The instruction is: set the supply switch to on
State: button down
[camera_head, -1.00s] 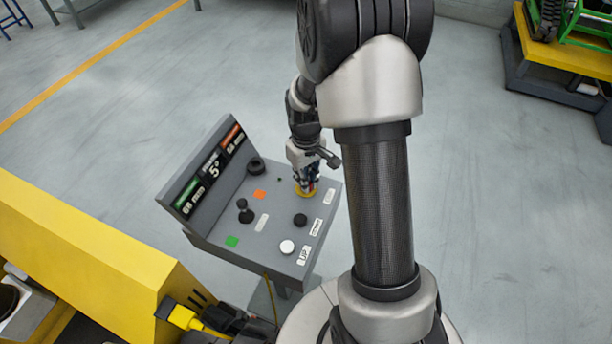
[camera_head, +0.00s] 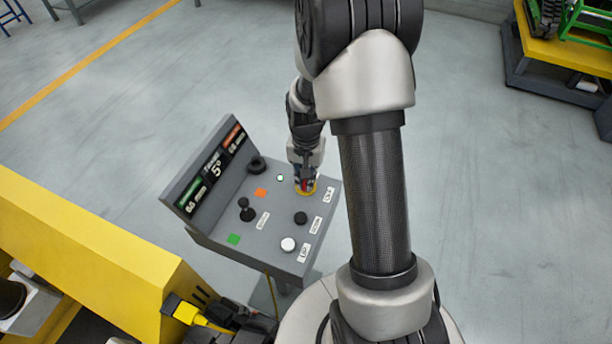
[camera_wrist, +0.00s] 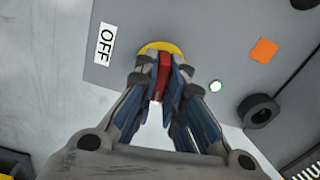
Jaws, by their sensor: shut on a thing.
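The supply switch is a red handle (camera_wrist: 163,72) on a round yellow base (camera_wrist: 160,46), set in the top of the grey console (camera_head: 268,215). Its yellow base (camera_head: 313,188) also shows in the head view near the console's far right corner. My gripper (camera_wrist: 164,68) is shut on the red handle, with one finger pad on each side. In the head view my gripper (camera_head: 304,182) points down onto the switch and hides most of the handle. A white OFF label (camera_wrist: 105,44) lies beside the base. A small lamp (camera_head: 280,178) is lit pale with a green edge.
The console also bears a black joystick (camera_head: 245,210), a black ring-shaped knob (camera_head: 257,165), a black button (camera_head: 300,218), a white button (camera_head: 288,244) and an upright display panel (camera_head: 215,165). A yellow machine (camera_head: 90,240) stands close at left.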

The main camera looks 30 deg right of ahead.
jog(key=shift+m, duration=0.6)
jog(key=c, duration=1.7)
grip_release()
notch_tip(320, 180, up, 12)
jog(key=shift+r, duration=0.1)
